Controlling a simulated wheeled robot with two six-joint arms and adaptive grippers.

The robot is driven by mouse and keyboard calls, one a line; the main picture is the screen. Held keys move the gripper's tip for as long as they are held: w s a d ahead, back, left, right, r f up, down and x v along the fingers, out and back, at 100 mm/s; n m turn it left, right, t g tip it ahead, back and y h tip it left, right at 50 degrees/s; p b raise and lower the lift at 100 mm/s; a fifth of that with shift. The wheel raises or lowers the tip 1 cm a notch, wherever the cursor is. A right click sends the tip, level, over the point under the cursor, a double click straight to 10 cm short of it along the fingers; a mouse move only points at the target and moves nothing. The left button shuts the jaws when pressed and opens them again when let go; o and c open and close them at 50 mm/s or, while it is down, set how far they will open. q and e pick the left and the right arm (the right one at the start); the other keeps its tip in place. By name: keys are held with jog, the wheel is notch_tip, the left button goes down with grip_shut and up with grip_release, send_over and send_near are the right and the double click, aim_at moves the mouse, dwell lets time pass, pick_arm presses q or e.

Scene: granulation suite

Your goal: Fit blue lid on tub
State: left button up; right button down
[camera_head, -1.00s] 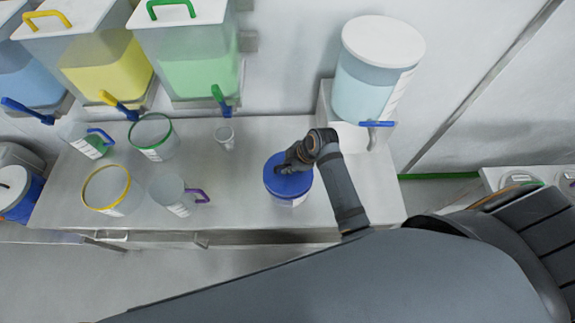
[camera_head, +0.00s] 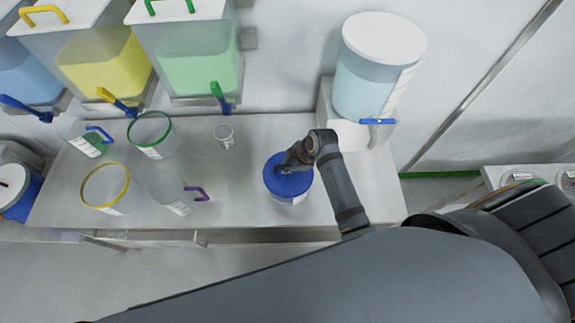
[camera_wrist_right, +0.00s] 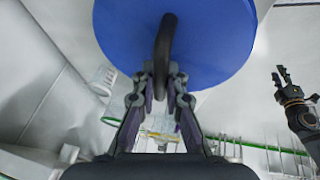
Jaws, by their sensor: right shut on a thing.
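The round blue lid (camera_head: 288,182) covers the top of the tub (camera_head: 297,200), whose pale side and white label show below the rim. I cannot tell whether the lid is fully seated. My right gripper (camera_head: 293,161) is over the lid. In the right wrist view, this gripper (camera_wrist_right: 161,75) is shut on the dark curved handle of the lid (camera_wrist_right: 205,40). The tub is not seen in that view. My left gripper (camera_wrist_right: 282,76) shows at the right of the wrist view, empty, with its fingers apart, away from the lid. It is not seen in the head view.
A yellow-rimmed jug (camera_head: 106,187), a green-rimmed jug (camera_head: 150,135), a jug with a purple handle (camera_head: 172,193) and a small cup (camera_head: 224,135) stand left on the bench (camera_head: 245,205). A large white-lidded dispenser (camera_head: 378,70) with a blue tap stands behind right. Bench around the tub is clear.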

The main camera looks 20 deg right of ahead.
jog(key=shift+f, duration=0.1)
jog(key=c, duration=1.3)
grip_release()
jog(key=v, duration=1.2)
jog(key=shift+s, duration=0.1)
